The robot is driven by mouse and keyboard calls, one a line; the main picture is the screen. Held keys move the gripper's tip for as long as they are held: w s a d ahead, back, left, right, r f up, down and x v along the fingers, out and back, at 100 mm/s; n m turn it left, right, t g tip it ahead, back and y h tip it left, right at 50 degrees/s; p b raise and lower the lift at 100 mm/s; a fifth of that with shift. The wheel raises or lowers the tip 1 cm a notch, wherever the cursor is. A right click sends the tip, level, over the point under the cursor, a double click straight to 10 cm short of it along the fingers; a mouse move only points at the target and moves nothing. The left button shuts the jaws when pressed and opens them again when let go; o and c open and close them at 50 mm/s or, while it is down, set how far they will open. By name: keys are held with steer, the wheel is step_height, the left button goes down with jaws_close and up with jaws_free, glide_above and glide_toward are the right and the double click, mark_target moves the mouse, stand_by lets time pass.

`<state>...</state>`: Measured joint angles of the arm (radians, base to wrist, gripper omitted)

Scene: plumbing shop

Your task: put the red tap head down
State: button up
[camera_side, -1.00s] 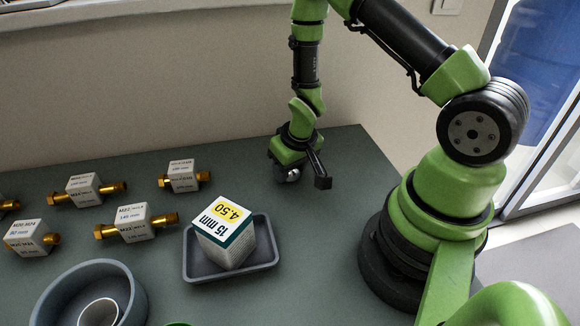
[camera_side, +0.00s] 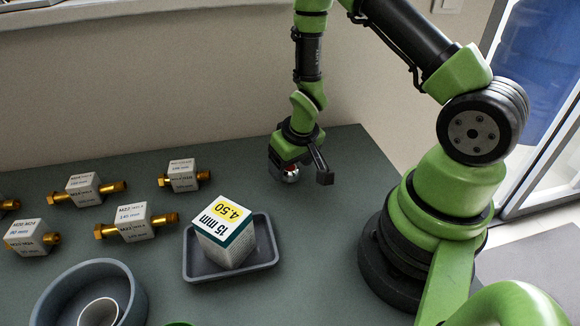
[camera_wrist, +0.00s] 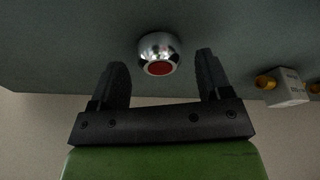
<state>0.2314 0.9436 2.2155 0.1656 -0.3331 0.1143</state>
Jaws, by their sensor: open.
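The red tap head is a chrome knob with a red disc on its end. In the wrist view the tap head (camera_wrist: 159,54) lies between and slightly beyond the fingertips, with a gap on both sides. In the side view the tap head (camera_side: 290,176) rests on the dark green bench top near the back edge, its upper part hidden by my gripper. My gripper (camera_side: 299,170) is open just above it. In the wrist view both fingers of my gripper (camera_wrist: 162,72) are spread and hold nothing.
A grey tray (camera_side: 259,261) holding a price-marked box (camera_side: 225,236) stands left of and nearer than my gripper. Several white-labelled brass fittings (camera_side: 183,176) lie to the left. Bench around the tap head is clear.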

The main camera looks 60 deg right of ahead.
mark_target(295, 175)
steer(key=v, duration=0.6)
steer(key=shift+a+r, duration=0.1)
steer(key=shift+r, duration=0.35)
step_height(295, 175, up, 8)
steer(key=a+t, duration=0.1)
steer(key=a, duration=0.1)
steer(key=s+a+r+t+y, duration=0.1)
steer(key=s+a+r, duration=0.2)
steer(key=s+r, duration=0.3)
steer(key=s+a+r+t+y, duration=0.2)
steer(key=s+a+r, duration=0.2)
steer(key=s+r, duration=0.2)
step_height(295, 175, up, 3)
steer(key=shift+f, duration=0.25)
